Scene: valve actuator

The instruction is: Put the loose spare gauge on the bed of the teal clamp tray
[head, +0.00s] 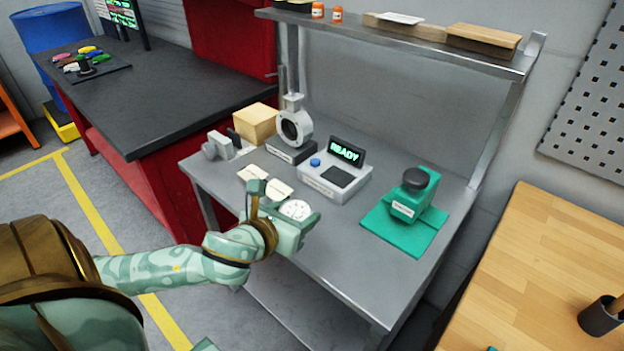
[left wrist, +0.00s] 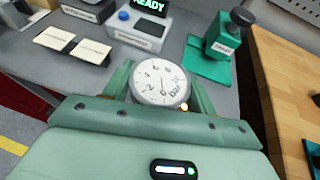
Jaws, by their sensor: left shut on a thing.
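The spare gauge (head: 295,209) has a round white dial with a grey rim. My left gripper (head: 290,222) is shut on it and holds it over the front part of the grey bench. In the left wrist view the gauge (left wrist: 160,82) sits between the two green fingers (left wrist: 161,92), dial facing the camera. The teal clamp tray (head: 405,225) lies at the right of the bench, to the right of and apart from the gauge. Its clamp block with a dark knob (head: 415,187) stands at its back. The tray also shows in the left wrist view (left wrist: 208,66). My right gripper is not in view.
A READY console (head: 335,178) with a blue button stands behind the gauge. A valve on a stand (head: 294,127), a wooden block (head: 255,122) and cream cards (head: 252,173) are further left. Bare bench lies between the gauge and the tray. A shelf (head: 400,40) hangs above.

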